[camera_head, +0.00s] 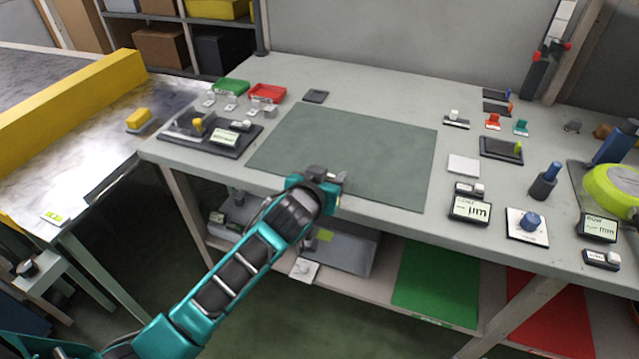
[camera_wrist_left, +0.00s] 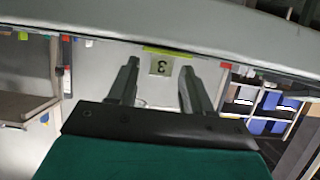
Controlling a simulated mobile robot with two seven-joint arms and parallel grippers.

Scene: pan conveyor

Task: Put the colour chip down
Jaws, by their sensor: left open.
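My left gripper (camera_head: 330,182) is over the front edge of the dark green mat (camera_head: 350,150) on the grey workbench. In the left wrist view its two fingers (camera_wrist_left: 158,82) stand apart, open. No chip can be made out at the gripper in the head view. My right gripper is out of view.
Green (camera_head: 231,87) and red (camera_head: 267,92) trays stand at the bench's back left. A dark fixture (camera_head: 228,150) lies left of the mat. Small stands, displays (camera_head: 470,209) and a blue knob (camera_head: 530,222) crowd the right. The mat is clear. A lower shelf runs beneath.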

